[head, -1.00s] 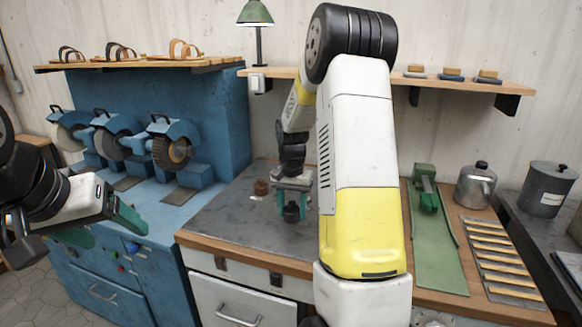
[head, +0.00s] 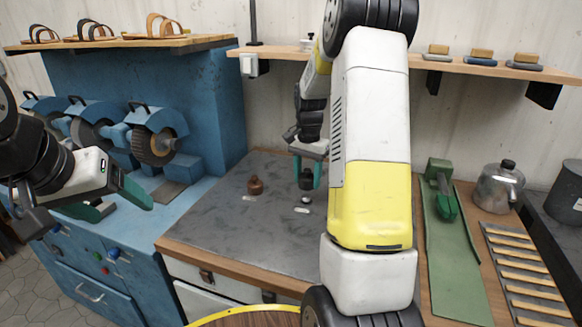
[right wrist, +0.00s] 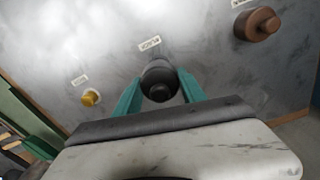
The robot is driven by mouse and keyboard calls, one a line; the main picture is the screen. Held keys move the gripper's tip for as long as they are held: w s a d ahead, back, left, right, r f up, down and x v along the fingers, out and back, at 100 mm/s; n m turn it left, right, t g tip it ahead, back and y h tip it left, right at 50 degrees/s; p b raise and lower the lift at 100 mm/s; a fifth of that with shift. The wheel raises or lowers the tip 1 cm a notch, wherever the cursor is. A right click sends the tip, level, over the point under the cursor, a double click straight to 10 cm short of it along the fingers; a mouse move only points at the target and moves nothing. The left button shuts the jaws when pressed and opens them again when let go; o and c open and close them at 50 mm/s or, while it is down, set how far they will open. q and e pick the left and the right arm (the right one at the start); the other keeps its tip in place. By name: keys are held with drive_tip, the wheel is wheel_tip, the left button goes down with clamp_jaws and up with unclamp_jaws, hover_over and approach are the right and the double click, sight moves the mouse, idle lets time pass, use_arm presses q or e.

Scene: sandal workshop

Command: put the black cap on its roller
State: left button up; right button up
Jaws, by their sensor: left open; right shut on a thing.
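My right gripper (head: 307,172) is shut on the black cap (head: 305,181) and holds it above the grey worktop. Below the cap in the head view is a small dark and pale roller (head: 305,199) beside a white label. In the right wrist view the black cap (right wrist: 158,80) sits between the teal fingers, its small knob towards the camera, and hides what is behind it. My left gripper (head: 118,204) is open and empty at the left, over the blue bench.
A brown capped piece (head: 255,186) stands left of the roller. A yellow-topped roller (right wrist: 90,97) shows in the right wrist view. My right arm hides part of the worktop (head: 215,225). A green tool (head: 443,200) and metal pot (head: 499,187) are at right.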

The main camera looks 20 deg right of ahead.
sight(306, 196)
drive_tip(key=shift+f, duration=2.75)
drive_tip(key=o, duration=1.4)
